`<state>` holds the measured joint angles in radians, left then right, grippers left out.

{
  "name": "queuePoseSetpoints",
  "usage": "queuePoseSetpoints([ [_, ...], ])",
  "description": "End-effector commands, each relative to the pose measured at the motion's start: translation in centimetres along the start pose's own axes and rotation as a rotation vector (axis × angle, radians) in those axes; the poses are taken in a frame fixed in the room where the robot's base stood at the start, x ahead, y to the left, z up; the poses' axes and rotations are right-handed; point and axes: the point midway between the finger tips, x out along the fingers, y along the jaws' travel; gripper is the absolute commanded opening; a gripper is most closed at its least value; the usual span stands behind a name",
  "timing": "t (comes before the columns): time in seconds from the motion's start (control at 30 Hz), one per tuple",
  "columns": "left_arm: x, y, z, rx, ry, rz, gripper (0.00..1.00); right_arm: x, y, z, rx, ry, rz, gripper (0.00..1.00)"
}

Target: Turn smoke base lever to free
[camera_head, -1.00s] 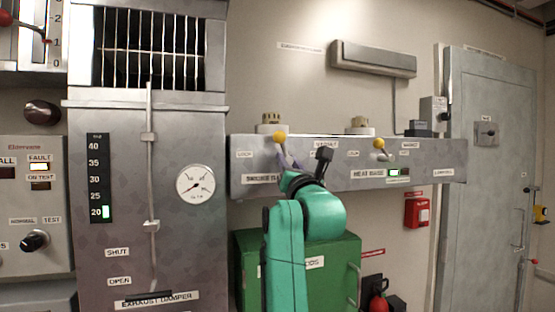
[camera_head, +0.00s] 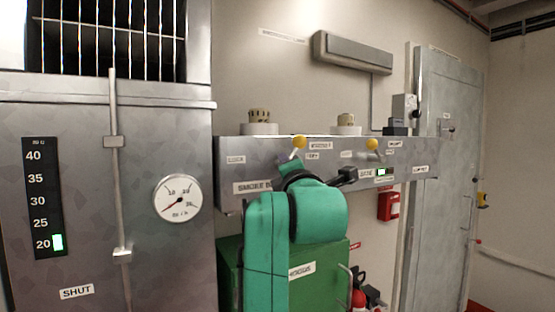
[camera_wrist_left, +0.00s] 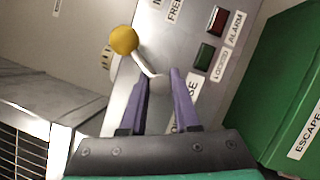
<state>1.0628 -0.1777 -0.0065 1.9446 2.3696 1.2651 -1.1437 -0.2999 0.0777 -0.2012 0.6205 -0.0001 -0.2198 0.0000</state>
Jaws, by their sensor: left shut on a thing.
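The smoke base lever has a yellow knob (camera_head: 299,142) on a pale shaft, leaning up and to the right on the grey metal panel (camera_head: 228,177). My left gripper (camera_wrist_left: 158,88) has purple fingers closed around the lever's lower end near its pivot. The knob also shows in the left wrist view (camera_wrist_left: 123,39), beyond the fingertips. In the head view my wrist hides the fingertips and part of the "SMOKE BASE" label (camera_head: 252,187). The "FREE" label (camera_head: 313,156) is right of the lever. My right gripper is not in view.
A red lamp (camera_wrist_left: 216,20) and a green lamp (camera_wrist_left: 204,57) look dark. A green cabinet (camera_head: 330,272) stands below the panel. Detectors (camera_head: 259,120) sit on top.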

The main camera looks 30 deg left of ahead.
Motion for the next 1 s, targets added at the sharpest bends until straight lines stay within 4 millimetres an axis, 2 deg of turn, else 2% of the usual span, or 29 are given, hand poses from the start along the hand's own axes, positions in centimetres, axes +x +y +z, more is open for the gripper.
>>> queuePoseSetpoints([
  [0.1, 0.1, 0.3, 0.1, 0.074, 0.003, -0.029, 0.0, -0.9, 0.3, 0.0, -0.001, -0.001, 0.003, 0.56],
  [0.4, 0.0, 0.2, 0.0, 0.198, 0.003, -0.08, 0.0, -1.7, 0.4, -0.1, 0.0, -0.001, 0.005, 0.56],
  [0.97, 0.0, 0.1, 0.0, 0.228, 0.003, -0.092, 0.0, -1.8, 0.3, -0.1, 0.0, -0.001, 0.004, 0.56],
  [1.0, 0.0, 0.1, 0.0, 0.227, 0.003, -0.092, 0.41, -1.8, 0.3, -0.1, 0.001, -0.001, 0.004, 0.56],
])
